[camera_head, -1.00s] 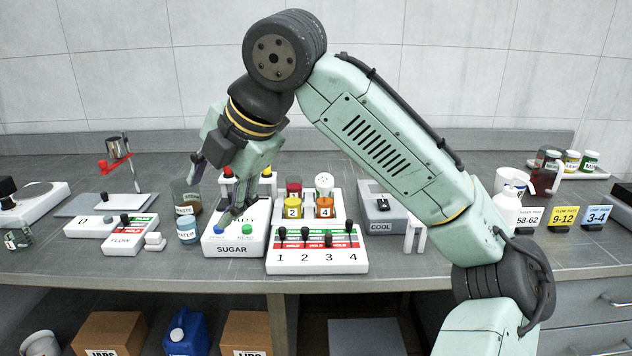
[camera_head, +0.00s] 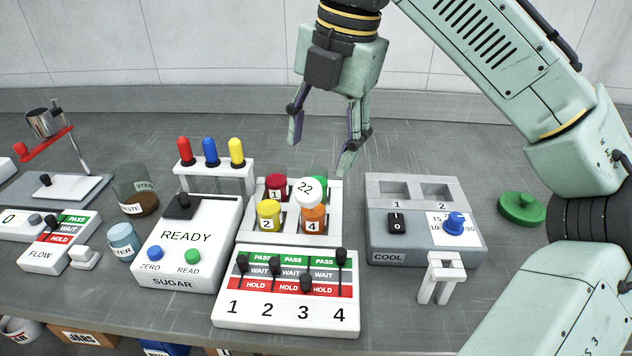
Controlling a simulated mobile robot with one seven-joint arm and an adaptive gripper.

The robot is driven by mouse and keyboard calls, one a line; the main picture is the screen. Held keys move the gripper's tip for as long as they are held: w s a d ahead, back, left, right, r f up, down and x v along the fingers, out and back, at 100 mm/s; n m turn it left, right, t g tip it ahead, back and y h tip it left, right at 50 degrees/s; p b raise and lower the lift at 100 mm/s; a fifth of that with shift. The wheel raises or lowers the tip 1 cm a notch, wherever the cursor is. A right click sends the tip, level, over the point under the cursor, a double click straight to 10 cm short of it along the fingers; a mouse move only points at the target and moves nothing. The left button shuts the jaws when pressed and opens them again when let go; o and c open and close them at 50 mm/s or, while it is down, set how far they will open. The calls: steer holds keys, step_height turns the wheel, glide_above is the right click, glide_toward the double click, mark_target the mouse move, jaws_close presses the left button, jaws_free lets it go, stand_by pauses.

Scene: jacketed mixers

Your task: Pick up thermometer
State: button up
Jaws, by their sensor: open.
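A white round head reading "22" (camera_head: 310,190), which looks like the thermometer, stands among the jars in the white rack (camera_head: 245,229). It overlaps the orange jar 4 (camera_head: 313,220) and partly hides a green-lidded jar (camera_head: 319,183) behind; what lies under the head is hidden. My gripper (camera_head: 324,148) is open and empty, pointing down. Its fingers are above and slightly right of the white head in the picture, apart from it.
A switch panel (camera_head: 285,315) stands in front of the rack. The sugar reader (camera_head: 187,240), with red, blue and yellow-topped tools behind it, is left. The cooler (camera_head: 388,256) and a green disc (camera_head: 522,208) are right. The back of the bench is clear.

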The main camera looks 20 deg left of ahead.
mark_target(310, 186)
steer(key=f, duration=0.3)
steer(key=a+f, duration=0.1)
steer(key=f, duration=0.2)
steer(key=a+f, duration=0.1)
steer(key=f, duration=0.2)
steer(key=shift+s+f, duration=0.15)
steer(key=c, duration=1.2)
steer(key=shift+o, duration=0.2)
